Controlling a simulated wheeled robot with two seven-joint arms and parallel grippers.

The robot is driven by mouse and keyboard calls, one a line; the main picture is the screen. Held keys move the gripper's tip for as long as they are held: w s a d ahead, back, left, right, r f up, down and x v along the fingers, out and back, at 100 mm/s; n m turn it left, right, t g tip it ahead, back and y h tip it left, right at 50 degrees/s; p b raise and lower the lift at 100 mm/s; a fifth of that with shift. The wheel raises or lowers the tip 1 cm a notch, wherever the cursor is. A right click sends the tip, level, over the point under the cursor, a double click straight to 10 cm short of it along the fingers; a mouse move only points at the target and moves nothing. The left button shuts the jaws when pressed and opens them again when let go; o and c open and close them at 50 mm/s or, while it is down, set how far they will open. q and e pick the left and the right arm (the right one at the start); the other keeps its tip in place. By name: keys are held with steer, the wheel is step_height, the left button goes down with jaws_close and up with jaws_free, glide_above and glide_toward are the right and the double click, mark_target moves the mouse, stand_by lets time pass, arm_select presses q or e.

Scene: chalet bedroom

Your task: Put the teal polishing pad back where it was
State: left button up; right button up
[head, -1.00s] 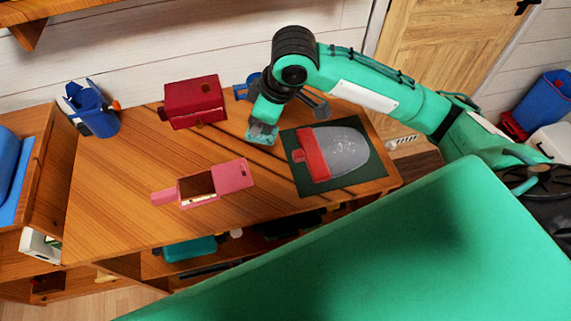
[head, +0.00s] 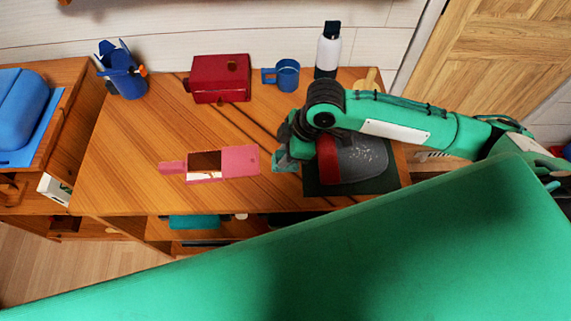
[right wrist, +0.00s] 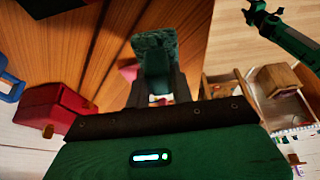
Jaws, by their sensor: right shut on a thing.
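The teal polishing pad (right wrist: 155,52) is a small rough-textured block in the right wrist view. My right gripper (right wrist: 156,90) is shut on it. In the head view my right gripper (head: 291,150) is above the desk, between the pink open-topped box (head: 240,160) and the dark green mat (head: 390,178), with the pad (head: 284,164) at its lower end. I cannot tell whether the pad touches the desk. A dark green jointed part at the upper right of the right wrist view seems to be my left arm; its jaws are unclear.
A red-and-grey rounded object (head: 358,160) lies on the mat, partly behind my right arm. A red box (head: 220,80), blue mug (head: 287,75), white bottle (head: 328,52) and blue holder (head: 122,80) stand along the back. The desk's left front (head: 120,180) is clear.

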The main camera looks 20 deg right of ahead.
step_height(320, 180, down, 3)
steer(key=shift+f, duration=0.15)
arm_select(q)
steer(key=shift+d+r, duration=0.2)
steer(key=shift+d, duration=0.15)
arm_select(e)
steer(key=shift+f, duration=1.65)
steer(key=shift+f, duration=0.1)
steer(key=o, duration=0.9)
arm_select(q)
steer(key=shift+a, duration=0.15)
steer(key=shift+f, duration=0.35)
arm_select(e)
steer(key=v, duration=1.2)
steer(key=shift+a, duration=0.1)
arm_select(q)
steer(key=shift+s, duration=0.1)
arm_select(e)
steer(key=shift+s, duration=0.15)
